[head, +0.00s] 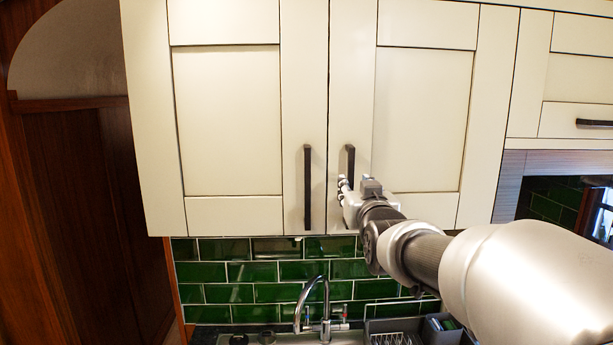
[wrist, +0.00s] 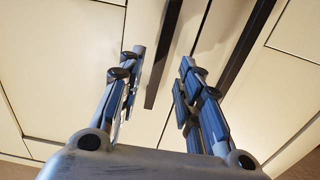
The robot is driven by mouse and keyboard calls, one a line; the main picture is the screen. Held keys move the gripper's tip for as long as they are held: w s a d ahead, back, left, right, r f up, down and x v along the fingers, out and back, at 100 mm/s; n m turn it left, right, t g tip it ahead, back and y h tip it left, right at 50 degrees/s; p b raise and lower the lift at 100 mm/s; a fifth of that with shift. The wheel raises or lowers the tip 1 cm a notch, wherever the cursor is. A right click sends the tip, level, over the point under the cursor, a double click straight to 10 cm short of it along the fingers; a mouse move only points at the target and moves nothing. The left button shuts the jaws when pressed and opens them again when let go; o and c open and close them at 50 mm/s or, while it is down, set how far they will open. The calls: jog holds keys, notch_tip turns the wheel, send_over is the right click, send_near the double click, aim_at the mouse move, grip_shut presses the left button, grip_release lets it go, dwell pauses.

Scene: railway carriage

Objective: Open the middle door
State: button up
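The middle door (head: 422,110) is a cream cabinet door with a dark vertical handle (head: 350,165) near its left edge. It looks shut, flush with its neighbour. My gripper (head: 343,190) is at the lower end of this handle in the head view, partly covering it. In the wrist view my gripper (wrist: 163,62) is open, its two fingers apart. One dark handle bar (wrist: 163,55) shows between the fingertips and a second bar (wrist: 245,48) shows to their right. I cannot tell whether the fingers touch a handle; nothing is visibly gripped.
The left door (head: 230,120) is also shut, with its own dark handle (head: 307,188) close by. A cupboard with a horizontal handle (head: 594,122) is at the right. Below are green tiles (head: 275,271), a tap (head: 325,305) and a dish rack (head: 392,339). Wooden panelling (head: 85,200) stands at the left.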

aim_at(351, 182)
jog(key=w+p, duration=0.1)
jog(key=w, duration=0.5)
jog(key=shift+s, duration=0.1)
grip_shut()
dwell(0.6)
